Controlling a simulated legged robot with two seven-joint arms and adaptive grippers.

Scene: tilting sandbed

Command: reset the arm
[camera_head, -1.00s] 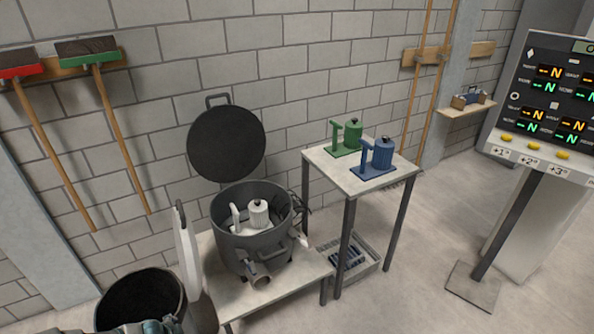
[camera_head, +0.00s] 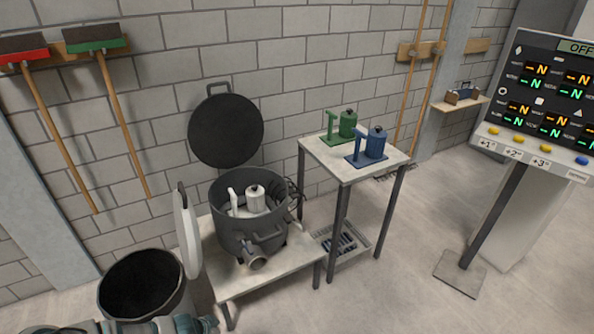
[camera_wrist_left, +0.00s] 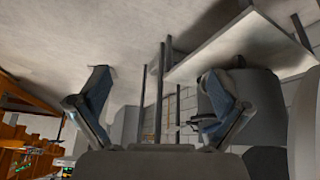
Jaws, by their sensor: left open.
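My left gripper (camera_wrist_left: 152,108) shows in the left wrist view with its two fingers spread wide and nothing between them. That view looks upside down, with the floor at the top. In the head view, part of my left arm (camera_head: 150,325) lies along the bottom edge at the left, in front of the black bin (camera_head: 148,283). The fingers cannot be made out clearly there. My right arm and gripper are not in view.
A grey pot (camera_head: 248,222) holding a white device (camera_head: 255,198) stands on a low table (camera_head: 285,268). A higher table (camera_head: 345,172) carries a green device (camera_head: 341,127) and a blue device (camera_head: 370,148). A control panel (camera_head: 535,95) stands at the right. Floor in front is clear.

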